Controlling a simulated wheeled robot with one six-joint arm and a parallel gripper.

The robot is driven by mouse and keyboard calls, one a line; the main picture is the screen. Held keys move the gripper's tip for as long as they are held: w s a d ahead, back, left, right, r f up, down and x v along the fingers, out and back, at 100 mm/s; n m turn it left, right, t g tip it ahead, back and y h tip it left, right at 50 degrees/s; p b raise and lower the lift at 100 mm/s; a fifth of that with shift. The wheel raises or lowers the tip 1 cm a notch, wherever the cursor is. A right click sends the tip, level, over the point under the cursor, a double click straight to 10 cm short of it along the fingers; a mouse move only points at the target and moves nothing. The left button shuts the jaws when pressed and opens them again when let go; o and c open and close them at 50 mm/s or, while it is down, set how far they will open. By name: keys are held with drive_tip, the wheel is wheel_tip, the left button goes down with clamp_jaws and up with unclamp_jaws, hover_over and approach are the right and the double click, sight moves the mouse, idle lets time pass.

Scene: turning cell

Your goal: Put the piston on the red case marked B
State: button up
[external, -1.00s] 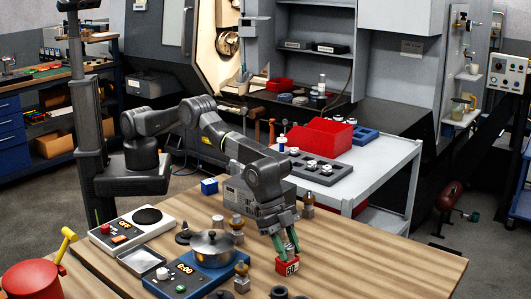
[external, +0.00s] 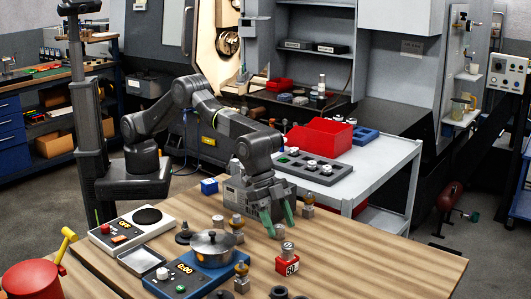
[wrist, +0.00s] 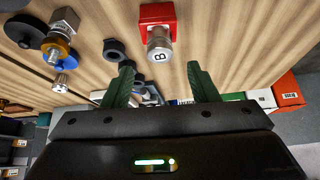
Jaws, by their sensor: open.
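The small red case (external: 287,265) stands on the wooden table with a white label on its front, which looks like "50" in the external view. A short silver cylinder, seemingly the piston (external: 288,248), stands upright on top of it. In the wrist view the red case (wrist: 150,12) is at the top, with the silver piston (wrist: 159,40) on it; a letter B shows on the piston's pale end. My gripper (external: 279,222) is open and empty, above and behind the piston. Its green fingers (wrist: 161,80) are apart in the wrist view, with the piston beyond their tips, untouched.
A blue scale (external: 195,272) with a lidded pot (external: 212,244) stands left of the red case. Brass-and-silver parts (external: 237,224) and dark nuts (external: 279,291) stand nearby. A grey cart (external: 385,160) with a red bin (external: 320,138) stands behind. The table's right side is clear.

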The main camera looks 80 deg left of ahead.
drive_tip(key=shift+b+v, duration=0.4)
drive_tip(key=shift+v, duration=2.15)
